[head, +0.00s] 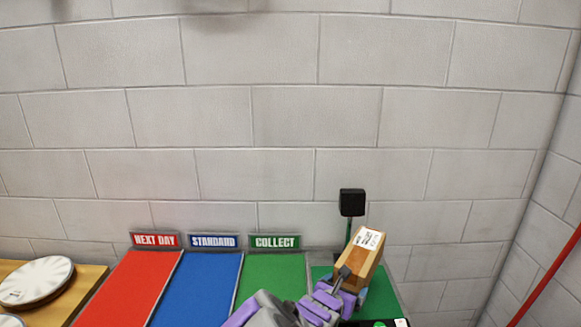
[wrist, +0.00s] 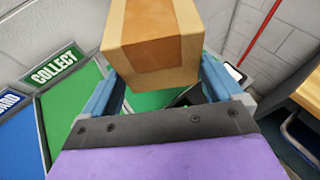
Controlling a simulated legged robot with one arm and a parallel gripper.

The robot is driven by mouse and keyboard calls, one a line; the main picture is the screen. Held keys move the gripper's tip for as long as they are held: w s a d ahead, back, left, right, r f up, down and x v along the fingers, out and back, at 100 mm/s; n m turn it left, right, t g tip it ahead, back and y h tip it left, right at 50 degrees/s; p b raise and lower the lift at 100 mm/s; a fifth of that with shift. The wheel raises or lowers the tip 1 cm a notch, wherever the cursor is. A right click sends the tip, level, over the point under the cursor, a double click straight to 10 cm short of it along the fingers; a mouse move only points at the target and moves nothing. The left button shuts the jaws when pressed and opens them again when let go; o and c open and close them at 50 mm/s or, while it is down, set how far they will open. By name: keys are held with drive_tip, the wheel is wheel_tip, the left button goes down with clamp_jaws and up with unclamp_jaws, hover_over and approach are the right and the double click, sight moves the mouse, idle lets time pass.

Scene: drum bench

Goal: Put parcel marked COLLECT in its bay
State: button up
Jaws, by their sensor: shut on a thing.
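A brown cardboard parcel (head: 361,258) with a white label is held in my gripper (head: 350,284). In the wrist view the parcel (wrist: 152,40) sits between the two blue fingers of my gripper (wrist: 165,88), which is shut on it. The label's print is too small to read. The parcel is raised over the green area to the right of the bays. The green COLLECT bay (head: 273,280) lies left of my gripper, with a green COLLECT sign (head: 275,241) at its back. The sign also shows at the left in the wrist view (wrist: 54,69).
The blue STANDARD bay (head: 198,285) and red NEXT DAY bay (head: 135,285) lie further left. A black box on a post (head: 352,202) stands behind the parcel. A block wall closes the back.

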sight(347, 256)
wheel_tip(347, 256, up, 10)
drive_tip(key=w+n+t+y, duration=0.1)
drive_tip(key=w+n+y, duration=0.1)
drive_tip(key=n+y, duration=0.1)
drive_tip(key=shift+a, duration=0.15)
